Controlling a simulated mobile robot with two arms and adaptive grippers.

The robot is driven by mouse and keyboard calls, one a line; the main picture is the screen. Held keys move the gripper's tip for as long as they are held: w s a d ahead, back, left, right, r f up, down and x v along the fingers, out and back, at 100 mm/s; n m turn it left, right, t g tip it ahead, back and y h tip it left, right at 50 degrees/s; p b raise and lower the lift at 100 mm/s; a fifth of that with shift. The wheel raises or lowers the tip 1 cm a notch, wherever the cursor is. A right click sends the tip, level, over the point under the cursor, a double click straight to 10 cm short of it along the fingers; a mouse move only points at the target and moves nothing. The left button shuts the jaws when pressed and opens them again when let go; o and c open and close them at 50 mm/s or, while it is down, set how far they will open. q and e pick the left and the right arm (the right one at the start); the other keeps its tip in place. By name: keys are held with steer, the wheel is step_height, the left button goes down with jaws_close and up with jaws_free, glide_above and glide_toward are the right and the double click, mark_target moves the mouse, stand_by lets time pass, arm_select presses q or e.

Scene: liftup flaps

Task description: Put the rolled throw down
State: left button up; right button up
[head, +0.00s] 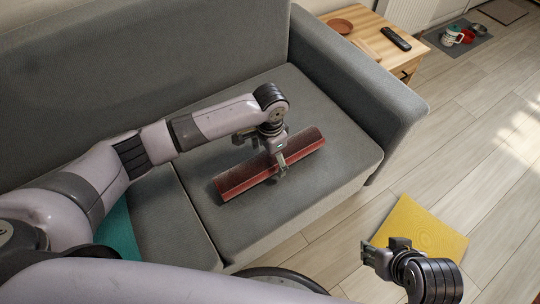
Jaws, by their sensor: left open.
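The rolled throw (237,181) is a long dark red roll. It lies on the right seat cushion of the grey sofa (335,150), slanting from lower left to upper right. My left gripper (280,168) is over the middle of the throw, its fingers open and close around it. The wrist hides part of the throw's middle. My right gripper (372,254) is at the lower right, above the floor and away from the throw. Whether its fingers are apart is not clear from this angle.
A wooden side table (365,25) with a remote (396,39) and a brown dish (341,27) stands beyond the sofa arm. A yellow cushion (425,228) lies on the floor near my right gripper. A teal item (118,232) is on the left seat.

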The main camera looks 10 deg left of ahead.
arm_select(q)
steer(key=shift+r, duration=0.1)
steer(key=shift+r, duration=0.35)
step_height(320, 180, up, 3)
steer(key=shift+r+p, duration=0.1)
steer(key=shift+p, duration=0.7)
step_height(320, 180, up, 4)
steer(key=shift+r+p, duration=0.1)
steer(key=shift+p, duration=0.65)
step_height(320, 180, up, 3)
steer(key=shift+f+p, duration=0.1)
steer(key=shift+p, duration=0.25)
steer(key=shift+r, duration=0.55)
arm_select(e)
steer(key=shift+g, duration=0.8)
steer(key=shift+s+d+f, duration=0.1)
steer(key=shift+s+f, duration=0.1)
steer(key=shift+f, duration=0.85)
steer(key=shift+s+d+f, duration=0.1)
steer(key=shift+s+f, duration=0.1)
steer(key=shift+f, duration=0.8)
